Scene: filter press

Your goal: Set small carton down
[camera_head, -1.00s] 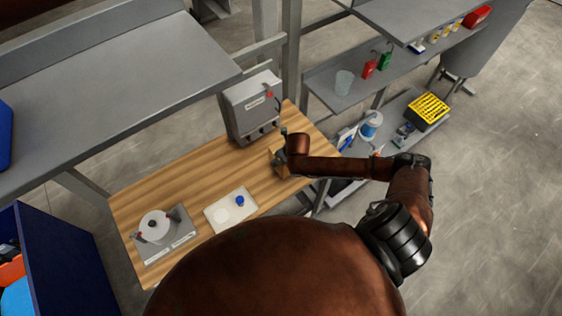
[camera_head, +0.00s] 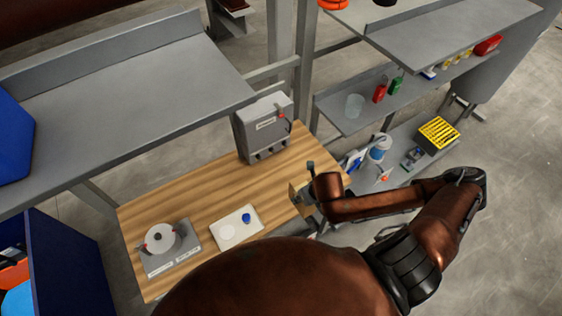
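The small carton (camera_head: 296,196) is a light brown box at the right end of the wooden table. It is partly hidden by my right gripper (camera_head: 308,192), whose dark fingers sit against it. The gripper appears shut on the carton, though the fingertips are mostly hidden by the wrist. I cannot tell whether the carton touches the tabletop or hangs just above it. My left gripper is not in view.
The wooden table (camera_head: 190,205) holds a grey control box (camera_head: 262,130), a white tray (camera_head: 228,233) with a blue-capped item, and a grey device (camera_head: 172,252). The middle of the tabletop is clear. Grey shelves (camera_head: 345,115) stand behind and right.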

